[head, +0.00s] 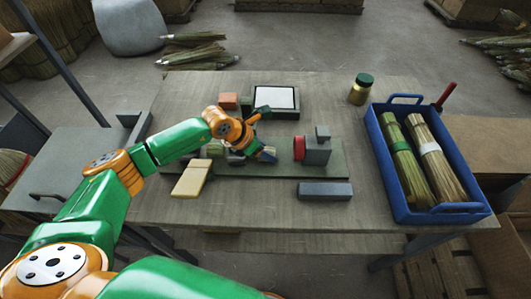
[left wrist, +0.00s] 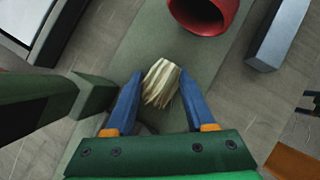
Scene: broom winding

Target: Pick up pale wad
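The pale wad (left wrist: 161,84) is a small cream tuft with frayed strands toward me. In the left wrist view it lies on the green board (left wrist: 150,35), between the tips of the blue fingers. My left gripper (left wrist: 161,77) is open around it, with narrow gaps at both sides. In the head view my left gripper (head: 264,154) is low over the green board (head: 335,163), and I cannot make out the wad there. My right gripper is not in view.
A grey fixture (head: 318,150) with a red ring (left wrist: 205,12) stands right of the gripper. A grey bar (head: 325,190) lies in front. A white-topped tray (head: 274,97) and jar (head: 361,90) are behind. A blue crate (head: 462,208) holding bundles is at right.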

